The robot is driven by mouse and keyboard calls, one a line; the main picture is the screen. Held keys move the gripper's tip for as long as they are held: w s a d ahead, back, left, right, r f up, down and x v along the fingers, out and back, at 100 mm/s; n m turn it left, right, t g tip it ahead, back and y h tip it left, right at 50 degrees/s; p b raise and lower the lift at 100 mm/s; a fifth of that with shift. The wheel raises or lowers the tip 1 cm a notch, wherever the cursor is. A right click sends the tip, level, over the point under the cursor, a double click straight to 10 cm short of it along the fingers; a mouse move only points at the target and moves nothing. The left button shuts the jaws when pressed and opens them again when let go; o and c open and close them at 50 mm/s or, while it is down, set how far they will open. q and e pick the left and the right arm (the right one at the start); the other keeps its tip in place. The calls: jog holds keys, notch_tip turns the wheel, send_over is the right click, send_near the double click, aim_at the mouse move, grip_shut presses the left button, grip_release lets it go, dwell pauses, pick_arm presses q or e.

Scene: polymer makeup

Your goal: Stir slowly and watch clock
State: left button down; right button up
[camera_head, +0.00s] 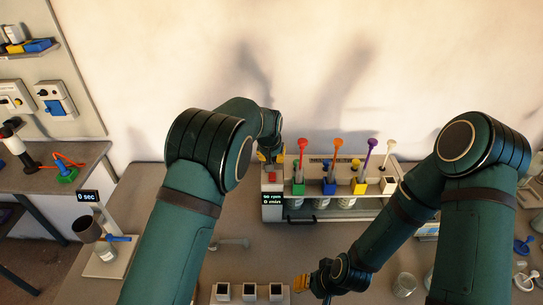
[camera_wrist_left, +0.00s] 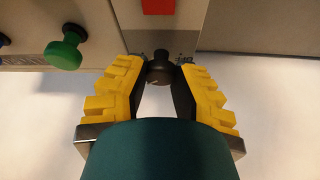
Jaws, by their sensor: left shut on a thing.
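The stirring machine (camera_head: 330,208) stands against the back wall. Its left end carries a red button (camera_head: 271,178) and a dark display (camera_head: 272,200) that seems to read 00 rpm and 0 min. Red, orange, purple and white stirrers stand in its coloured holders, with jars partly visible below. My left gripper (camera_head: 271,157) is at the machine's left end, mostly hidden by my arm. In the left wrist view its yellow fingers (camera_wrist_left: 160,70) are shut on a black knob (camera_wrist_left: 159,68). My right gripper (camera_head: 310,284) is low over the table; its finger gap is unclear.
A stand with a dark cup (camera_head: 86,229) and a "0 sec" display (camera_head: 87,196) is at left. Small white square containers (camera_head: 249,292) sit at the front. A clear glass (camera_head: 404,285) stands right of my right gripper. A green knob (camera_wrist_left: 62,50) shows in the wrist view.

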pick_arm(q)
jog(key=n+y, duration=0.2)
jog(key=n, duration=0.3)
jog(key=shift+d+f+n, duration=0.1)
jog(key=shift+n, duration=0.2)
dwell(0.4)
jog(key=c, duration=0.6)
grip_release()
jog(key=v, duration=1.2)
jog(key=shift+w+d, duration=0.1)
jog(key=shift+w, duration=0.1)
